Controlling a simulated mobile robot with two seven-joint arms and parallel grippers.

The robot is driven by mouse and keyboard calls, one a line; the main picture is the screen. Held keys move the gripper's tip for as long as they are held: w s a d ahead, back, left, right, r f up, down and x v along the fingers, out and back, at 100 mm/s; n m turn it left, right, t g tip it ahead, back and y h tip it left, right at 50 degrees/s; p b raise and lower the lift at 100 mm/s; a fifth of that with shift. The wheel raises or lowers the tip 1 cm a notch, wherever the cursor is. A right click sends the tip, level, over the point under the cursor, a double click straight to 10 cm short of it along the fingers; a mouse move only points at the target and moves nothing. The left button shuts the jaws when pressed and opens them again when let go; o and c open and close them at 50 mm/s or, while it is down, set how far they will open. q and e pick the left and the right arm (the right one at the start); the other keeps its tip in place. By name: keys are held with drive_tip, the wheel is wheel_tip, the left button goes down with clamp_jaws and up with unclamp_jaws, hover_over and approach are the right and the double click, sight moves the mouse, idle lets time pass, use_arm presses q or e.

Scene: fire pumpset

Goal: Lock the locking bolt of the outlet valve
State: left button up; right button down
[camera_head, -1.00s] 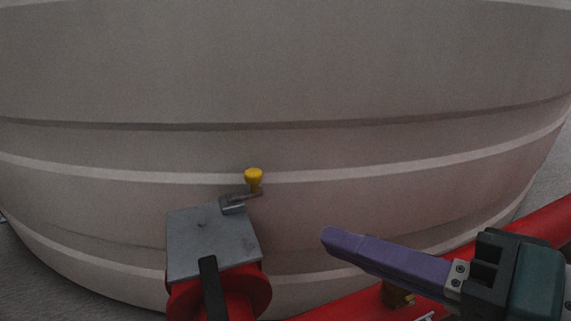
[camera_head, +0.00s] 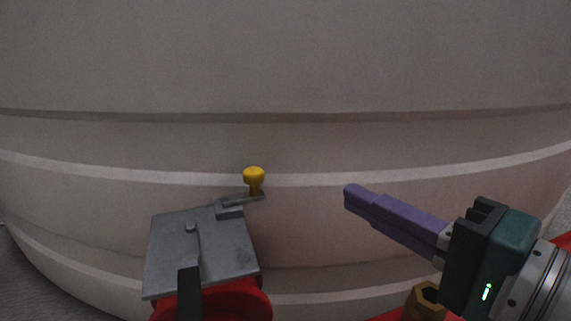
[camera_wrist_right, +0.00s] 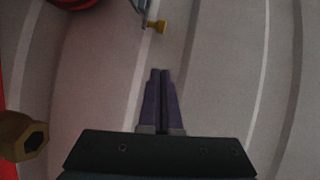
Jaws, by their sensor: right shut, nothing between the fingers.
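The outlet valve shows in the head view as a grey metal box (camera_head: 200,248) on a red pipe flange (camera_head: 240,303). A small grey crank arm (camera_head: 235,207) with a yellow knob (camera_head: 254,178) sticks out at its back right corner; I take this to be the locking bolt. The knob also shows in the right wrist view (camera_wrist_right: 157,26). My right gripper (camera_head: 352,194) has purple fingers, shut and empty. It is to the right of the knob with a clear gap. In the wrist view the fingertips (camera_wrist_right: 161,72) point toward the knob, apart from it. My left gripper is not in view.
A large pale ribbed tank (camera_head: 320,60) fills the background. A black handle bar (camera_head: 189,290) lies over the front of the box. A brass hexagonal fitting (camera_head: 425,300) is below my right gripper, and it shows in the wrist view (camera_wrist_right: 20,137).

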drive_tip(key=w+a+b, duration=0.1)
drive_tip(key=w+a, duration=0.3)
drive_tip(key=a, duration=0.1)
drive_tip(key=w+a+f+b, duration=0.1)
drive_tip(key=w+a, duration=0.1)
drive_tip(key=a, duration=0.1)
drive_tip(key=shift+w+f+b, duration=0.1)
drive_tip(key=shift+w+b, duration=0.05)
drive_tip(key=shift+b, duration=0.15)
